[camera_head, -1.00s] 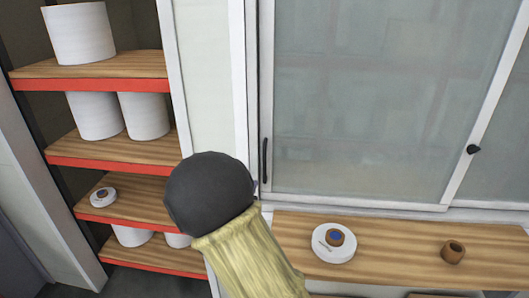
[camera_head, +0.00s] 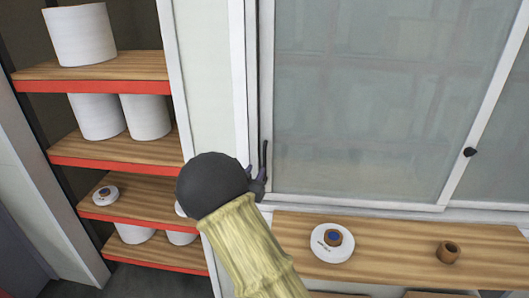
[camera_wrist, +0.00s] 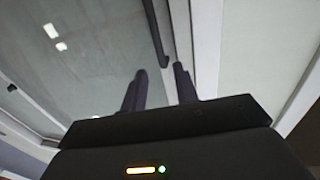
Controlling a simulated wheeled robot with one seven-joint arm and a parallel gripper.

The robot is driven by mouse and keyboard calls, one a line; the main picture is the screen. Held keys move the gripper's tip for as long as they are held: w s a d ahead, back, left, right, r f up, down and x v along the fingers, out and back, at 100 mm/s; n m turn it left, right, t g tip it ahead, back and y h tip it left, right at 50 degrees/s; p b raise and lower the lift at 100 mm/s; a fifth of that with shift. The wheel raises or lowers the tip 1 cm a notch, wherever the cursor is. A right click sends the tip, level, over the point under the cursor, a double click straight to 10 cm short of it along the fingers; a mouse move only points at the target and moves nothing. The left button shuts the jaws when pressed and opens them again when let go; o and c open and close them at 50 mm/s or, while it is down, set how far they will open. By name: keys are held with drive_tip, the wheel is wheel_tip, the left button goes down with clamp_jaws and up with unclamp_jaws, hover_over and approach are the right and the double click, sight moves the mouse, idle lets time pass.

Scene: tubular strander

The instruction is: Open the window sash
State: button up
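The window sash (camera_head: 380,90) is a large frosted pane in a white frame. Its dark vertical handle (camera_head: 265,156) is at the lower left of the frame. My gripper (camera_head: 257,178) is at the handle's lower end, partly hidden behind my dark wrist. In the wrist view my gripper (camera_wrist: 160,69) has its two dark fingers apart, with nothing held. The handle (camera_wrist: 157,35) runs down toward the gap between the fingertips, and its lower end shows between them. I cannot tell whether a finger touches it. The glass of the sash (camera_wrist: 75,65) fills the left side there.
A second pane with a dark knob (camera_head: 470,152) is at the right. A wooden ledge (camera_head: 385,255) below the window bears a white disc (camera_head: 325,247) and a small brown pot (camera_head: 448,252). Shelves (camera_head: 105,145) with white cylinders stand left.

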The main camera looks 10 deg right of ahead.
sight(264, 157)
drive_tip(key=p+x, duration=0.3)
drive_tip(key=x, duration=0.5)
drive_tip(key=shift+w+d+r+p, duration=0.1)
drive_tip(key=shift+w+d+p, duration=0.1)
drive_tip(key=shift+w+p, duration=0.2)
drive_tip(key=shift+w+d, duration=0.25)
drive_tip(key=shift+w, duration=0.2)
clamp_jaws()
